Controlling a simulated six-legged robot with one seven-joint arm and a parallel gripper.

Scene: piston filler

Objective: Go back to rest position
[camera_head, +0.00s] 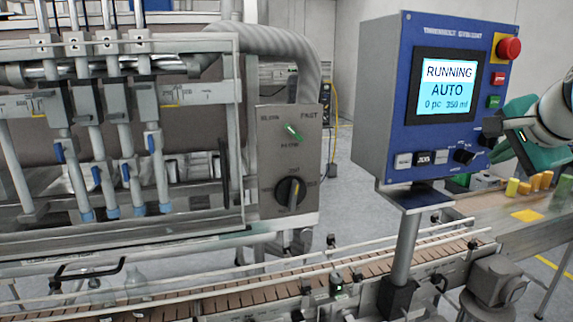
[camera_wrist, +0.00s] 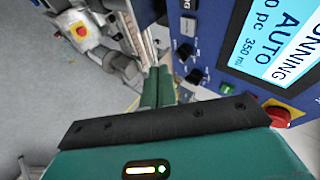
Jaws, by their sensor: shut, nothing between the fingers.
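My gripper (camera_head: 508,145) is at the right edge of the blue control panel (camera_head: 395,110) in the head view, close to its knobs. In the wrist view its two green fingers (camera_wrist: 158,88) lie together with nothing between them, beside the panel face. The panel screen (camera_head: 447,87) reads RUNNING, AUTO, 0 pc, 350 ml. A red emergency button (camera_head: 509,48) sits at the panel's upper right, with red and green buttons below. In the wrist view the red button (camera_wrist: 278,116) is right of my fingers. Whether the fingers touch the panel is not clear.
A conveyor (camera_head: 270,290) runs along the front, with clear bottles (camera_head: 135,280) at its left. The filling nozzles (camera_head: 110,170) stand above. A grey switch box (camera_head: 290,160) is left of the panel. Yellow pieces (camera_head: 530,185) lie on the table at right.

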